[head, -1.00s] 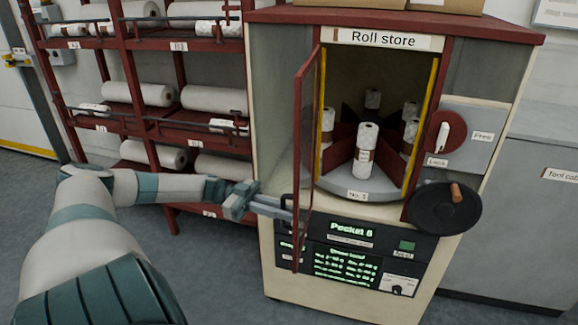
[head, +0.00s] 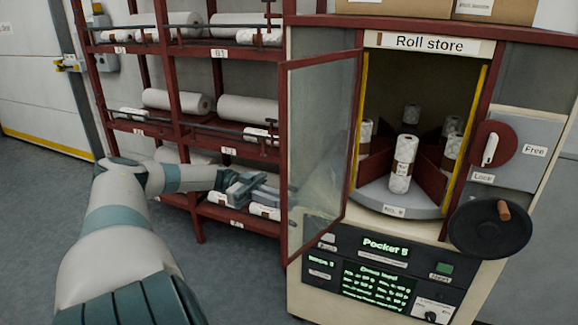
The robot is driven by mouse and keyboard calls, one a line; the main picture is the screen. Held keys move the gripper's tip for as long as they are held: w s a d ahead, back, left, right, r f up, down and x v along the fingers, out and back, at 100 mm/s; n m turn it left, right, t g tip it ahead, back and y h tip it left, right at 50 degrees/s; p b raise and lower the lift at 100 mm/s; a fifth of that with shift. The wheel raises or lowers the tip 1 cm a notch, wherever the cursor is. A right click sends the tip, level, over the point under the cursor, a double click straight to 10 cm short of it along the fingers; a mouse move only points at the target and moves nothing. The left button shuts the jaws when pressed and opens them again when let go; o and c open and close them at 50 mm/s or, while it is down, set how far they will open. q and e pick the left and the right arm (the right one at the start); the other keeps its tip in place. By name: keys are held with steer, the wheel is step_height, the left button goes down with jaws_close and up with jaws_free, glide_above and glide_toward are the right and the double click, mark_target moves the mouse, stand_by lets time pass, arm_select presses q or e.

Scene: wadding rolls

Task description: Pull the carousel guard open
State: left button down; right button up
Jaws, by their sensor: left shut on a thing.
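The carousel guard (head: 322,140) is a red-framed clear door on the front of the Roll store cabinet. It is hinged on its right side and stands swung out to the left, with the opening uncovered. My left gripper (head: 276,193) is at the guard's free left edge, shut on its handle; the handle itself is mostly hidden by the fingers and frame. Inside the opening, the carousel (head: 395,205) has red dividers and carries several white rolls, one upright roll (head: 402,165) at the front. My right gripper is not in view.
A red rack (head: 170,90) with white rolls stands behind my left arm, left of the guard. A black crank wheel (head: 490,229) and a red lock dial (head: 493,148) are right of the opening. A control panel (head: 375,265) is below. Open floor lies at left.

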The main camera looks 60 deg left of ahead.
arm_select(q)
steer(key=shift+a, duration=0.2)
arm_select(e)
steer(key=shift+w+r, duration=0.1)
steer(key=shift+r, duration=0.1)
arm_select(q)
steer(key=shift+r, duration=0.1)
steer(key=c, duration=2.1)
jaws_free()
steer(key=shift+w, duration=0.1)
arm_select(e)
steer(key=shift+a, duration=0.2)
